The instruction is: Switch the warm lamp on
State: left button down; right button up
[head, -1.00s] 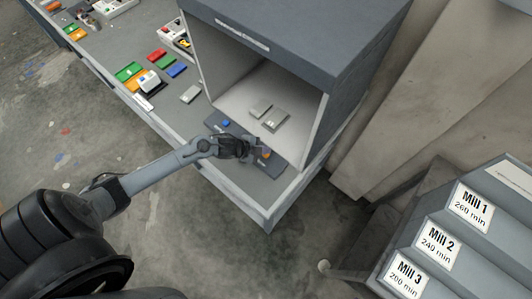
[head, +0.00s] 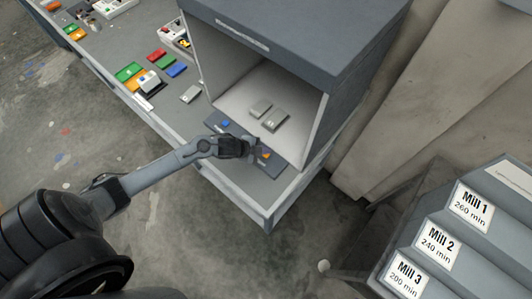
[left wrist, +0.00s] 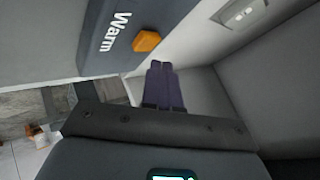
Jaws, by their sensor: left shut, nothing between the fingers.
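The orange warm lamp button (head: 267,155) sits at the right end of the dark switch panel (head: 273,163) along the front of the grey light booth (head: 290,45). In the left wrist view the orange button (left wrist: 147,41) stands beside the printed word "Warm". My left gripper (head: 257,150) is at the panel, just left of the orange button, with its fingers shut and empty. In the left wrist view the shut fingertips (left wrist: 160,66) are close to the button; I cannot tell whether they touch it. My right gripper is out of view.
A blue button (head: 226,122) sits at the panel's left end. Two grey sample pieces (head: 261,109) (head: 274,120) lie on the booth floor. Coloured cards (head: 130,72) and small items lie on the bench to the left. A mill-labelled rack (head: 455,225) stands at the lower right.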

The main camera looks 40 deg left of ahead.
aim_at(264, 156)
pick_arm(q)
jog(key=shift+f, duration=0.45)
dwell(0.3)
jog(key=shift+f+b, duration=0.45)
dwell(0.7)
jog(key=shift+r, duration=0.1)
jog(key=shift+r+p, duration=0.85)
jog(key=shift+p, duration=0.1)
notch_tip(264, 156, up, 6)
jog(key=p, duration=0.6)
dwell(0.3)
